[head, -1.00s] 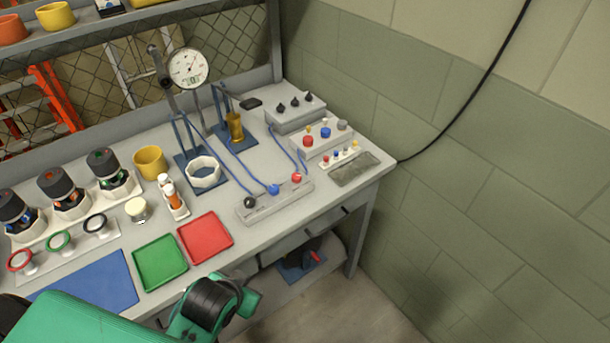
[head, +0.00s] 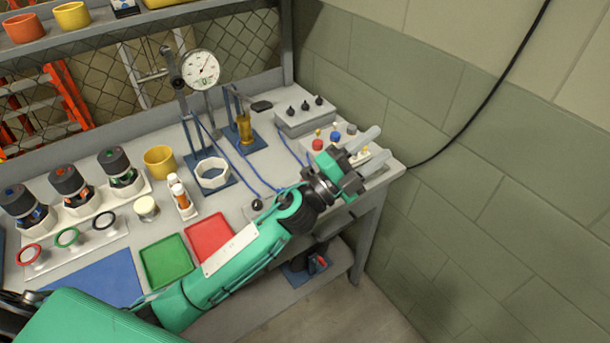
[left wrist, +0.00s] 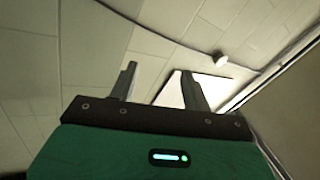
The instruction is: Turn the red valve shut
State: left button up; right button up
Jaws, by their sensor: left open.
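A small red handle (head: 321,261) shows on a dark body over a blue plate (head: 303,275), on the low shelf under the bench. It looks like the red valve, but it is small and shaded, so how far it is turned I cannot tell. My left gripper (head: 383,144) is open and empty above the bench's right end, well above and to the right of the handle. In the left wrist view its two fingers (left wrist: 157,72) stand apart with nothing between them, against pale panels and a light. My right gripper is not in view.
The bench holds a red tray (head: 209,236), a green tray (head: 166,262), a dial gauge (head: 201,69) and a control box (head: 305,112). A bench leg (head: 367,245) stands right of the low shelf. The floor (head: 350,310) in front is clear.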

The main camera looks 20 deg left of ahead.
pick_arm(q)
jog(key=s+d+f+m+g+h, duration=0.1)
jog(key=d+m+g+h, duration=0.1)
jog(key=d+m+g, duration=0.4)
jog(key=d+f+m+g+h, duration=0.1)
jog(key=d+m+g, duration=0.1)
jog(key=m+g, duration=0.7)
jog(key=w+a+f+m+g+y, duration=0.2)
jog(key=a+f+m+y, duration=0.1)
jog(key=f+m+y, duration=0.3)
jog(key=w+a+y, duration=0.3)
jog(key=a+y, duration=0.1)
jog(key=a, duration=0.3)
jog(key=w+a+n+y, duration=0.1)
jog(key=w+a+y, duration=0.1)
jog(key=a+y, duration=0.35)
jog(key=w+a+y, duration=0.3)
jog(key=a, duration=0.6)
notch_tip(320, 180, down, 14)
jog(key=p, duration=0.3)
jog(key=shift+w+r+p, duration=0.1)
jog(key=shift+r+p, duration=0.15)
jog(key=shift+p, duration=0.1)
jog(key=shift+c, duration=0.2)
jog(key=c, duration=1)
jog(key=shift+o, duration=0.2)
